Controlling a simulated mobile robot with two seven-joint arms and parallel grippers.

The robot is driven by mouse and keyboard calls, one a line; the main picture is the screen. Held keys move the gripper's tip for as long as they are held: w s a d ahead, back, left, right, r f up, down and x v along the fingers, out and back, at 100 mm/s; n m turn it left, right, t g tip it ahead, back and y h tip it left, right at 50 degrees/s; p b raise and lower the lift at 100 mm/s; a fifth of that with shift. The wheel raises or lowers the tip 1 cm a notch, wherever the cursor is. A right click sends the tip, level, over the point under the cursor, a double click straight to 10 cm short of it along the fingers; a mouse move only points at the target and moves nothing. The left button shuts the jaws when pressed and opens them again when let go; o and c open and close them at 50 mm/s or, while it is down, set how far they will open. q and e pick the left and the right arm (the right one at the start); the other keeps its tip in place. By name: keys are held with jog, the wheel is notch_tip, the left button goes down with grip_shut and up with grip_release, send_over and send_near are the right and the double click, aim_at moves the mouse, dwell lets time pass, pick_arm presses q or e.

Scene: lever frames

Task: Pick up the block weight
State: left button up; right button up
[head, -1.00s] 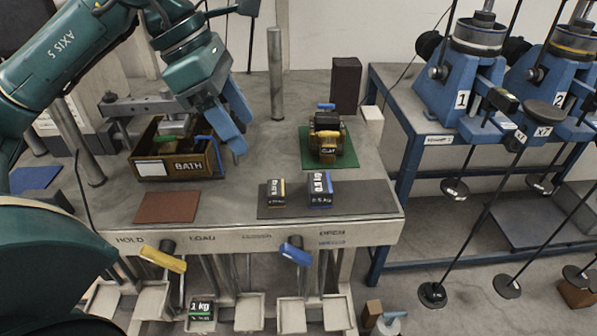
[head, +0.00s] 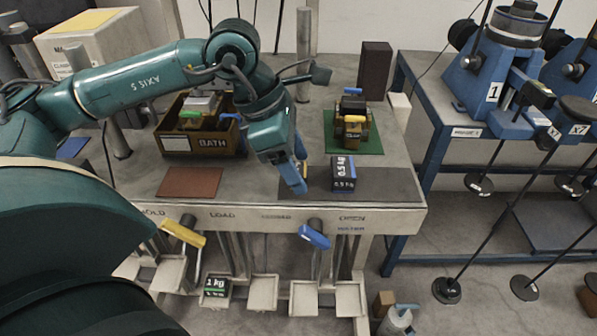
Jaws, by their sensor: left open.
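On the dark mat (head: 388,184) at the table's front right stands a dark block weight marked 0.5 kg (head: 343,174) with a blue edge. A smaller block weight with a yellow edge (head: 319,181) is just left of it, almost wholly hidden behind my left gripper. My left gripper (head: 299,176) has blue fingers and is open, pointing down at the smaller block's place. I cannot tell whether the fingers touch the block or stand around it. My right gripper is not in view.
A brown BATH box (head: 190,146) stands behind left, and a green mat (head: 369,145) with a boxed device behind right. A bare brown mat (head: 190,182) lies front left. Yellow (head: 184,234) and blue (head: 314,236) levers stick out below the edge. A 1 kg block (head: 215,287) sits low in a tray.

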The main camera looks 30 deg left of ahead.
pick_arm(q)
jog(key=shift+d+f, duration=0.1)
jog(key=shift+f, duration=0.15)
jog(key=shift+c, duration=0.4)
jog(key=c, duration=1.1)
jog(key=shift+c, duration=0.2)
